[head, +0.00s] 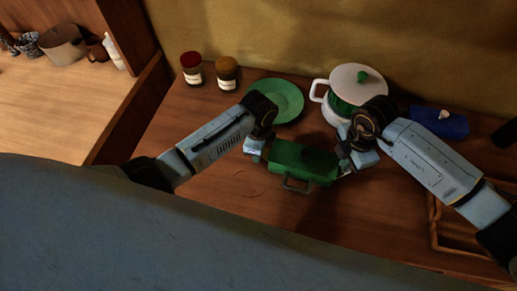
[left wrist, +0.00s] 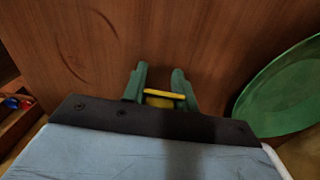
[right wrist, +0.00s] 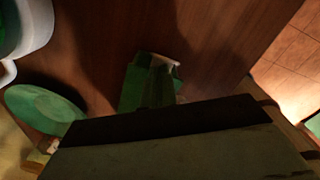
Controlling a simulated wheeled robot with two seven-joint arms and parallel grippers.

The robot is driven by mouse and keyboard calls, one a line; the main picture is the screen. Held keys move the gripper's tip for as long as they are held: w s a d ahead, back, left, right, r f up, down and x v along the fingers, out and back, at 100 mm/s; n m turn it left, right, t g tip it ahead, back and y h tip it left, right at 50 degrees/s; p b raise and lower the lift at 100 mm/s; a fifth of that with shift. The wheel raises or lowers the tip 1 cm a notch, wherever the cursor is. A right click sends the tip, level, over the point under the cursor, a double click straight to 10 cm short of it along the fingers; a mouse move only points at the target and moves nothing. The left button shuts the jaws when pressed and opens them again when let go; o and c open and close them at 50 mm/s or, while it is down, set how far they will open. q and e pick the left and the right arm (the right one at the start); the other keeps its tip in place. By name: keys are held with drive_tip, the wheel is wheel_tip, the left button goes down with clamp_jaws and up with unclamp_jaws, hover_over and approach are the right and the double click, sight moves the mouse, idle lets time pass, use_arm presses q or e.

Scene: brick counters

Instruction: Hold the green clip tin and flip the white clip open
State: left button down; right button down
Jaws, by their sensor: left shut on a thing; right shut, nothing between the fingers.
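The green clip tin (head: 303,158) sits on the wooden counter between my two grippers in the head view, with a dark grey handle-like loop at its front. My left gripper (head: 256,152) is shut on its left end. In the left wrist view a yellow bar (left wrist: 165,95) shows between the fingers. My right gripper (head: 350,163) is shut and empty at the tin's right end. In the right wrist view the tin (right wrist: 132,88) is partly hidden behind the fingers, and the white clip (right wrist: 165,60) shows close to the fingertips. Contact and the clip's state cannot be told.
A green plate (head: 275,98) and a white lidded pot (head: 345,88) stand behind the tin. Two jars (head: 192,68) stand at the back left. The counter front left of the tin is clear.

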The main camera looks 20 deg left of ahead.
drive_tip(key=shift+d, duration=0.15)
idle(0.5)
drive_tip(key=shift+d+r, duration=0.3)
drive_tip(key=shift+r, duration=1.05)
drive_tip(key=shift+d+r, duration=0.25)
drive_tip(key=shift+r, duration=1.1)
drive_tip(key=shift+d+r, duration=0.3)
drive_tip(key=shift+r, duration=1.05)
use_arm(q)
drive_tip(key=c, duration=1)
unclamp_jaws()
drive_tip(key=shift+r, duration=0.15)
wheel_tip(320, 180, up, 12)
drive_tip(key=shift+f, duration=0.1)
